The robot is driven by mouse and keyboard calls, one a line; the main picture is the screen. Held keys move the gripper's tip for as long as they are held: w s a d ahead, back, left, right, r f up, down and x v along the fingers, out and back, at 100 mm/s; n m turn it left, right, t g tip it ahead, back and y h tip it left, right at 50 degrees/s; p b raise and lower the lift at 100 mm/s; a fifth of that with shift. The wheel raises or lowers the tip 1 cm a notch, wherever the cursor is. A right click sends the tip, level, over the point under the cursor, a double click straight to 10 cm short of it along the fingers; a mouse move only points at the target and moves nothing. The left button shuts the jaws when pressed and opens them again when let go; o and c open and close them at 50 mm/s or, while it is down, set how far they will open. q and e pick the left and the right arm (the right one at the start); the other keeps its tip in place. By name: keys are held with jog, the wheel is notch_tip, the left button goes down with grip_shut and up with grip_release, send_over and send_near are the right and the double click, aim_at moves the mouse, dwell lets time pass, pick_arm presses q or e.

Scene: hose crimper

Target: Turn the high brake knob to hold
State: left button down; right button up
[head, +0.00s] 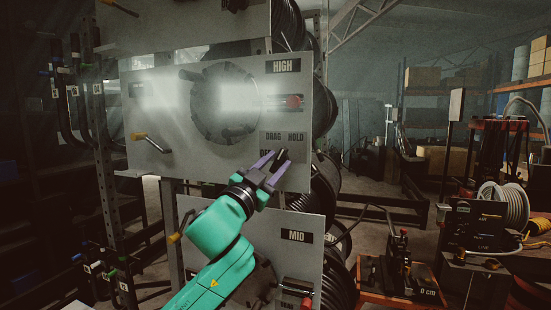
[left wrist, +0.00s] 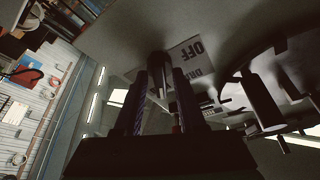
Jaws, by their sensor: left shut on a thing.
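The high panel (head: 180,165) is an upright grey plate marked HIGH. In the left wrist view the dark knob (left wrist: 158,64) shows between the fingertips, beside the label piece reading OFF (left wrist: 195,52). The knob is mostly hidden in the head view, and I cannot tell which mark it points to. My right gripper is not in view.
A red knob in a slot (head: 293,101) sits above the label, right of a big round disc (head: 224,102). A crank handle (head: 152,142) sticks out at the panel's left. The MID panel (head: 305,255) is below. An orange-topped cart (head: 398,285) stands lower right.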

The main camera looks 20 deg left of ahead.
pick_arm(q)
jog(key=shift+m, duration=0.4)
jog(key=c, duration=0.8)
grip_release()
jog(key=b+v, duration=0.7)
jog(key=v, duration=0.7)
jog(key=shift+s+a+b, duration=0.1)
jog(key=shift+s+b, duration=0.15)
jog(key=shift+b, duration=0.05)
